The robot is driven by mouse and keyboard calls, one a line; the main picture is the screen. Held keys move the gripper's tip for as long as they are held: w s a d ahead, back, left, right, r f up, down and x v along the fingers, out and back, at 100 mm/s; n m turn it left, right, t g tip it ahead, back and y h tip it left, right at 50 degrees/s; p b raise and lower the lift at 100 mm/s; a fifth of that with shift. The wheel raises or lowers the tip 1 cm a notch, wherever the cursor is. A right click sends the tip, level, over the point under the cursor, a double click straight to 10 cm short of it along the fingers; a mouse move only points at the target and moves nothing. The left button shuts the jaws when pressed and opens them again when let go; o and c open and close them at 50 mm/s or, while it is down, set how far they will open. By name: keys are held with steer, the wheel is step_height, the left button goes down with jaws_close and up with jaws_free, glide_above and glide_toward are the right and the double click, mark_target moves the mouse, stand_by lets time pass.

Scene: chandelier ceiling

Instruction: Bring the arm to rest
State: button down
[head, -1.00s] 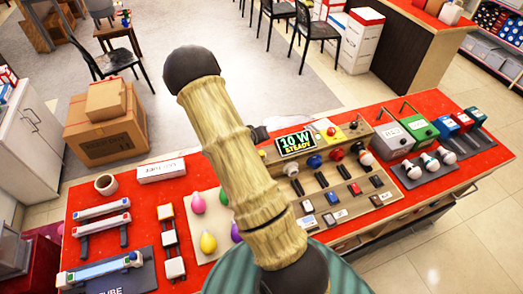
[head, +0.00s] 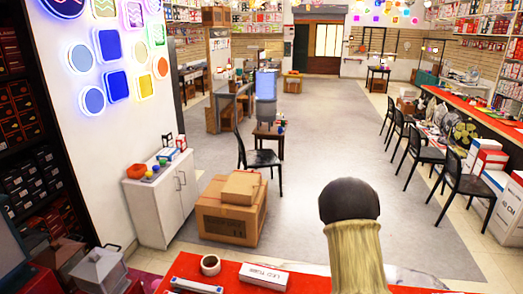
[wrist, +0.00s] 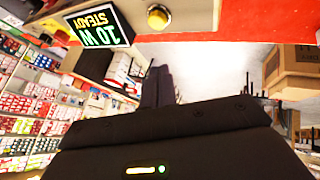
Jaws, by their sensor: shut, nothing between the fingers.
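My arm, with its wood-grain links and dark cap, rises at the bottom right of the head view, in front of the red counter (head: 225,275). My gripper is out of the head view. In the wrist view, my gripper (wrist: 158,80) shows as a dark body with its two fingers together, and nothing is held. The picture there is turned upside down. A lit "10 W STEADY" sign (wrist: 98,25) and a round yellow knob (wrist: 158,18) lie beyond the fingertips. I cannot tell the distance between them and the fingers.
Stacked cardboard boxes (head: 230,215), a black chair (head: 258,155) and a white cabinet (head: 162,200) stand behind. The grey floor (head: 330,150) mid-room is clear.

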steer(key=s+a+r+n+y+b, duration=0.1)
steer(key=s+a+r+y, duration=0.2)
steer(key=a, duration=0.4)
steer(key=s+a+r+y+b, duration=0.1)
steer(key=s+a+r+y, duration=0.1)
steer(key=a+r, duration=0.35)
steer(key=s+a+r+n+g+y+b, duration=0.1)
steer(key=s+a+r+n+b, duration=0.1)
steer(key=s+a, duration=0.6)
steer(key=s, duration=0.4)
steer(key=shift+r+n+g+y, duration=0.3)
steer(key=shift+r+g, duration=0.1)
